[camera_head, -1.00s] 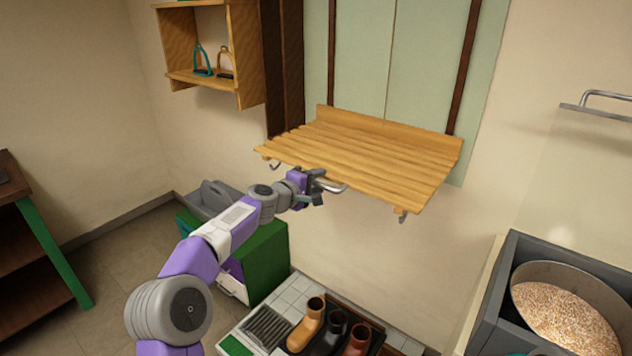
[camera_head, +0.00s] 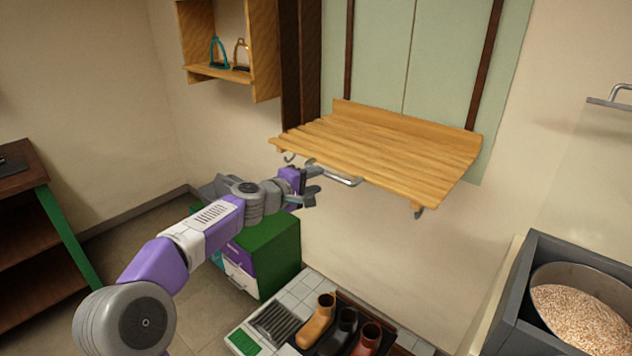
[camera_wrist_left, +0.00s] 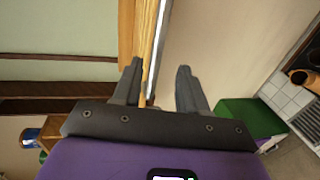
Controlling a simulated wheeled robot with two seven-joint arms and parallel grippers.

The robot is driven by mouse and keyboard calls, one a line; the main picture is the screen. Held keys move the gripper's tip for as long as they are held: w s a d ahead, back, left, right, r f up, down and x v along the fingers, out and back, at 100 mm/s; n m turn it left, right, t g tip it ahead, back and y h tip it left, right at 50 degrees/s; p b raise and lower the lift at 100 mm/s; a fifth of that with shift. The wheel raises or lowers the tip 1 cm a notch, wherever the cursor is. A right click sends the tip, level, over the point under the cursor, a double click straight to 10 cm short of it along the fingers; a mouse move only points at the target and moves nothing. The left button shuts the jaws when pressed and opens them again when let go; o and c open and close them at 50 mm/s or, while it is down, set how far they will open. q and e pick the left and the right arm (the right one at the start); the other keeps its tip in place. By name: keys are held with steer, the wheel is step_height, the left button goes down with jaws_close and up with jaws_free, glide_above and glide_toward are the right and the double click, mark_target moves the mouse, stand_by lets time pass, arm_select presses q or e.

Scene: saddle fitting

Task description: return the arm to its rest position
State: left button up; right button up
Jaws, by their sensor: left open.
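My left gripper (camera_head: 313,181) is open and empty in the head view, just below the front edge of the slatted wooden shelf (camera_head: 385,152). Its fingertips are close to the left end of the metal bar (camera_head: 342,180) under that edge. In the left wrist view the two spread fingers (camera_wrist_left: 158,84) have the metal bar (camera_wrist_left: 157,50) and the shelf's edge in line with the gap between them. Contact with the bar cannot be told. The left arm reaches in from the lower left. My right gripper is not in view.
A green cabinet (camera_head: 272,255) stands below the arm. Boots (camera_head: 345,330) stand on the tiled floor patch. A grain bin (camera_head: 575,315) is at the right, a wall cubby with stirrups (camera_head: 217,75) at upper left, a dark table (camera_head: 22,175) at far left.

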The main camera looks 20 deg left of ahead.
arm_select(q)
steer(key=s+d+f+m+g+y+p, duration=0.1)
steer(key=s+d+f+g, duration=0.2)
steer(key=f, duration=0.8)
steer(key=s+d+f+m+g+p, duration=0.15)
steer(key=s+f, duration=0.35)
steer(key=f, duration=0.6)
steer(key=s+d+f+m+g+y+p, duration=0.1)
steer(key=s+d+f+m+g, duration=0.2)
steer(key=f, duration=0.9)
steer(key=s+d+f+m+g+p, duration=0.1)
steer(key=s+f, duration=0.3)
steer(key=s, duration=0.5)
steer(key=s+d+f+m+g+p, duration=0.1)
steer(key=s+d+f+m+g, duration=0.1)
steer(key=s, duration=0.8)
steer(key=s+d+f+m+g+p, duration=0.1)
steer(key=s+d+f+m+g, duration=0.1)
steer(key=s+f, duration=0.4)
steer(key=s+g, duration=0.1)
steer(key=s, duration=0.3)
steer(key=shift+d+g, duration=0.1)
steer(key=shift+g, duration=0.15)
